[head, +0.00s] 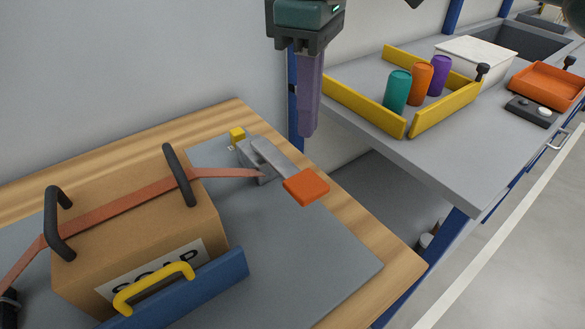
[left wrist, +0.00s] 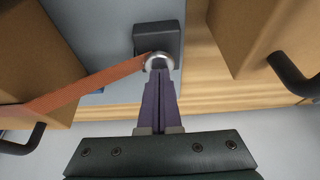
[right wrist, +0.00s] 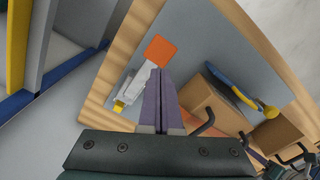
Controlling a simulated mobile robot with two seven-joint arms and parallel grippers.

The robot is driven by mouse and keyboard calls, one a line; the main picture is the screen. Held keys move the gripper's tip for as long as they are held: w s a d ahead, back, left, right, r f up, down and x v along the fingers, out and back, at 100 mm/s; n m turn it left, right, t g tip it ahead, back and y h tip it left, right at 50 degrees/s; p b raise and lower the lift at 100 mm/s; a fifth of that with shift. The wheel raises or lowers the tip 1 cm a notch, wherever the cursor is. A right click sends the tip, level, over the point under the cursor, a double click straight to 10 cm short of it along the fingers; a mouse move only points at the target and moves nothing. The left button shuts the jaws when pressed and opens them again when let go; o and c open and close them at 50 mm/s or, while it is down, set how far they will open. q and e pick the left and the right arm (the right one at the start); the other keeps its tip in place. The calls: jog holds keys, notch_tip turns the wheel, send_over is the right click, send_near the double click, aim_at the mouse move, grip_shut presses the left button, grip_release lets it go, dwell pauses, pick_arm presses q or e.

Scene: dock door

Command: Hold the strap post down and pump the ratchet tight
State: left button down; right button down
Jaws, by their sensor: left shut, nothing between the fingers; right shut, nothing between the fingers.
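The ratchet (head: 262,160), grey with an orange-ended handle (head: 306,185), stands on the grey mat; its orange end also shows in the right wrist view (right wrist: 160,50). A red-brown strap (head: 130,202) runs from it over a cardboard box (head: 140,240) labelled SOAP. In the left wrist view the strap reaches a metal ring (left wrist: 159,62) at a dark post block (left wrist: 157,38). My left gripper (left wrist: 159,74) is shut and empty, its tips at the ring; contact is unclear. My right gripper (head: 306,134) is shut and empty, above the bench near the ratchet.
A blue piece with a yellow handle (head: 154,282) stands before the box. Black handles (head: 179,175) rise beside the strap. A grey counter at right holds a yellow-walled area (head: 365,106) with three cups and an orange tray (head: 548,88). The mat's front right is clear.

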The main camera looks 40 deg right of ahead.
jog(key=shift+r, duration=0.9)
